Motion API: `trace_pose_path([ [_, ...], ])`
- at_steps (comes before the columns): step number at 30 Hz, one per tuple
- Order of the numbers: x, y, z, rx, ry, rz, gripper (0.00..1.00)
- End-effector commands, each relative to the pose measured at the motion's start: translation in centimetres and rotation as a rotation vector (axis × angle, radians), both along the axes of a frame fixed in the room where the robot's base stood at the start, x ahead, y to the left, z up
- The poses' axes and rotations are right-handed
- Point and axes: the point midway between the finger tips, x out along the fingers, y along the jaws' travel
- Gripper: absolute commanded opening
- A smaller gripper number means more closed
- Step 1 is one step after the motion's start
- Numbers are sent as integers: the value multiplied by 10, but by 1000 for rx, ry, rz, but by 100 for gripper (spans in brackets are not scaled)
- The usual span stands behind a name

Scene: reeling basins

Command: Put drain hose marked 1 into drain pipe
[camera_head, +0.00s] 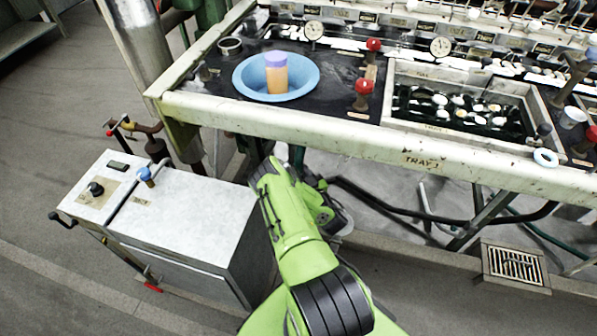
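A black hose (400,211) runs under the basin bench, from beside my arm toward the right. No mark 1 can be read on it, so I cannot tell whether it is the named drain hose. A floor drain with a metal grate (515,265) lies at the lower right. I cannot pick out the drain pipe for certain. My green arm reaches in from the bottom to the front edge of the bench. Its dark end, my gripper (338,218), is low beneath the bench edge, beside the hose's left end. The fingers and anything between them are not clear.
The bench's front rail (330,138) is close above my arm. A pale cabinet (190,215) with knobs stands at the left. A blue bowl (245,82) with an orange, purple-capped container (276,75) sits on the bench. Pipes and green legs crowd the space underneath.

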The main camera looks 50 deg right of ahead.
Motion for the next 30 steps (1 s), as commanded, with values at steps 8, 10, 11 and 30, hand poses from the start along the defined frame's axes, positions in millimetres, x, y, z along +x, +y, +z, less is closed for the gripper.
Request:
trace_pose_path([
  [8, 0, 0, 13, -1, -2, 1, 9],
  [10, 0, 0, 17, -1, -2, 1, 9],
  [11, 0, 0, 19, -1, -2, 1, 9],
  [30, 0, 0, 50, -1, -2, 1, 9],
])
